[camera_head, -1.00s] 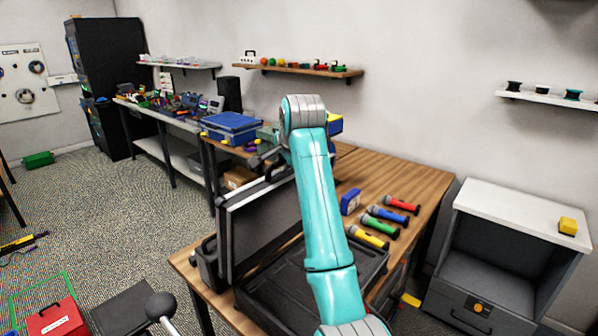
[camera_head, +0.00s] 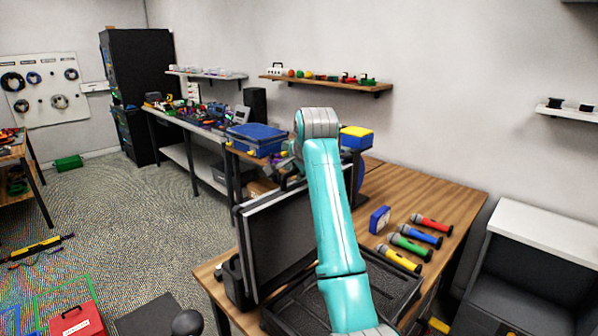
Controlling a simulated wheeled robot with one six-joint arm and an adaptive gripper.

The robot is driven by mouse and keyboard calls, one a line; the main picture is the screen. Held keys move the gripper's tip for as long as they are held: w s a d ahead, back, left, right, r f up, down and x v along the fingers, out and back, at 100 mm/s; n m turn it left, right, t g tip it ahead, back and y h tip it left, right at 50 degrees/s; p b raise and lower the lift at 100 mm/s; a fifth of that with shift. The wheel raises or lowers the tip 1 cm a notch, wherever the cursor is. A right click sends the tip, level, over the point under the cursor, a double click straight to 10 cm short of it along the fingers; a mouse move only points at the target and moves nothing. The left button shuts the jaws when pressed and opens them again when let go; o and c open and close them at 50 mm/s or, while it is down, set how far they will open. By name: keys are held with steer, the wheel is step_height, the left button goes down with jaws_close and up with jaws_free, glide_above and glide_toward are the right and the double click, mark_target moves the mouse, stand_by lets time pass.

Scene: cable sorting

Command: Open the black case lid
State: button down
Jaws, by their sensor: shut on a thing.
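The black case stands on the wooden table, with its dark base tray (camera_head: 293,312) partly behind my teal arm. Its lid (camera_head: 280,235) is raised and stands about upright, grey inside with a dark rim. My gripper (camera_head: 287,171) is at the lid's upper far edge, partly hidden behind my arm. It is shut on the lid there, though the fingertips and the exact contact are hard to make out.
A blue box (camera_head: 379,219) and several coloured microphones (camera_head: 409,242) lie right of the case on the wooden table (camera_head: 440,195). A yellow-topped item (camera_head: 356,131) stands behind my arm. A blue case (camera_head: 256,134) sits farther back. A grey cabinet (camera_head: 520,270) stands at right.

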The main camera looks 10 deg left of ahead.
steer(key=c, duration=1.1)
jaws_free()
steer(key=shift+c, duration=0.2)
steer(key=v, duration=1.2)
